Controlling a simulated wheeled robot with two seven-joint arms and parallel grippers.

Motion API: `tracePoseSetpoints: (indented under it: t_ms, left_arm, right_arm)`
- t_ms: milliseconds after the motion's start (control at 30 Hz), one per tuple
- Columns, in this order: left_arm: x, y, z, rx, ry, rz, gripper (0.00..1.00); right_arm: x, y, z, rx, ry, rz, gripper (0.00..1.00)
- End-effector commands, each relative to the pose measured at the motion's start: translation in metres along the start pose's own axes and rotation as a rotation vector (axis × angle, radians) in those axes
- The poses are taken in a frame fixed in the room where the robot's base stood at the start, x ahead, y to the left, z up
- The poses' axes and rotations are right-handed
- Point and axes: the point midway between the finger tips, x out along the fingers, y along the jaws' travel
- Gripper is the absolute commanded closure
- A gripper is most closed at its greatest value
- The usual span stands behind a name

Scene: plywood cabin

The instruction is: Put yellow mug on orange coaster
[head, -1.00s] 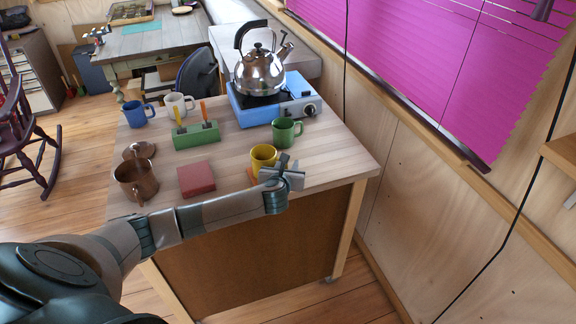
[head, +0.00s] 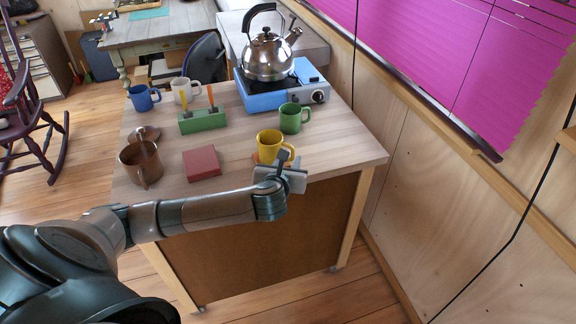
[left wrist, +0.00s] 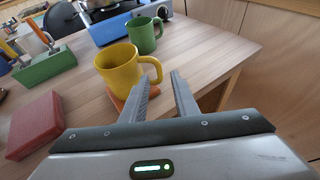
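The yellow mug (head: 270,147) stands upright near the front edge of the table, its handle facing my left gripper. It also shows in the left wrist view (left wrist: 117,72). The orange coaster (head: 256,158) shows at the mug's base, and its near part shows below the mug in the left wrist view (left wrist: 119,103). The mug hides the rest, so I cannot tell how well it is centred. My left gripper (left wrist: 160,78) is open and empty, its fingertips just short of the mug's handle; it also shows in the head view (head: 289,160). My right gripper is out of view.
A green mug (head: 293,118) stands behind the yellow one. A red block (head: 201,162), a brown pot (head: 140,164) and a green holder (head: 203,119) are to the left. A kettle (head: 268,60) sits on a blue stove (head: 280,97) at the back.

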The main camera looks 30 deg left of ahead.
Motion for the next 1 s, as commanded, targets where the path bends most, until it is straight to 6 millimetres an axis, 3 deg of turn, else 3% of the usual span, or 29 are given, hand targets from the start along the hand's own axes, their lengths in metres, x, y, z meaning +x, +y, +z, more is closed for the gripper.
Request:
tracePoseSetpoints:
  t_ms: [233,1000]
  left_arm:
    - [-0.016,0.0,-0.001,0.001,0.001,0.001,0.73]
    - [-0.016,0.0,0.0,0.0,0.001,0.0,0.73]
  right_arm:
    - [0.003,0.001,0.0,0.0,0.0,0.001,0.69]
    - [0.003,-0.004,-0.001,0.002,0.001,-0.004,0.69]
